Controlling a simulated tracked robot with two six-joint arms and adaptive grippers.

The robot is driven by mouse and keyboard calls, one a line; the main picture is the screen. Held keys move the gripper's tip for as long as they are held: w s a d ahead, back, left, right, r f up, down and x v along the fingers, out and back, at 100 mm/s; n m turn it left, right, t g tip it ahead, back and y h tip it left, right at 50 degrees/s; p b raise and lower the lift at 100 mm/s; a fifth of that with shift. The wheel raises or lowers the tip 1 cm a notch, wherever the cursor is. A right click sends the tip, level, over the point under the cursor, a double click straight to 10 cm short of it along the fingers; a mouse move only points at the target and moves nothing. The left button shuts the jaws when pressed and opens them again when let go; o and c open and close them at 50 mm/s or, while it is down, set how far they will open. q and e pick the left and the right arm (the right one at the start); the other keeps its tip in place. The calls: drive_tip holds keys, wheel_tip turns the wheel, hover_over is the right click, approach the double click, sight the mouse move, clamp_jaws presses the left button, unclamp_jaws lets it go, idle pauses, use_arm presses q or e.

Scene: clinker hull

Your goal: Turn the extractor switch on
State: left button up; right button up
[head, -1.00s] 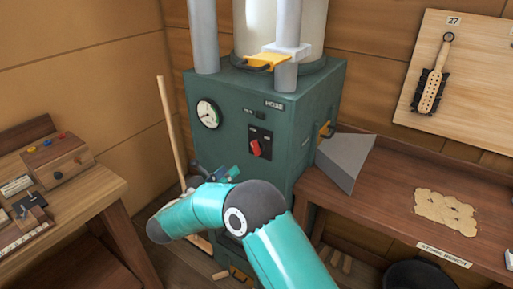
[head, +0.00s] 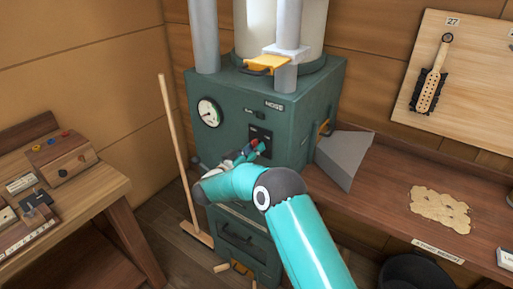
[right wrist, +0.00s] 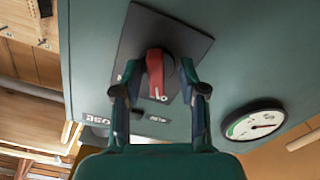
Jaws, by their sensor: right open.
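The extractor switch is a red knob (right wrist: 155,74) on a black plate (right wrist: 155,32), set in the front of the green machine (right wrist: 230,60). In the right wrist view my right gripper (right wrist: 158,70) is open, with one finger on each side of the knob. I cannot tell whether the fingers touch it. In the head view my right gripper (head: 256,148) is at the black plate (head: 261,135) and hides most of the knob. My left gripper is not in view.
A round gauge (head: 208,112) sits left of the switch. A grey hood (head: 345,159) juts from the machine's right side above a bench (head: 395,195). A broom (head: 178,150) leans at the left, near a wooden table (head: 100,190).

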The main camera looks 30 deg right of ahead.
drive_tip(key=shift+c, duration=0.2)
clamp_jaws()
drive_tip(key=shift+a+r+m+b, duration=0.1)
drive_tip(key=shift+m+b, duration=5.9)
drive_tip(key=shift+b, duration=1)
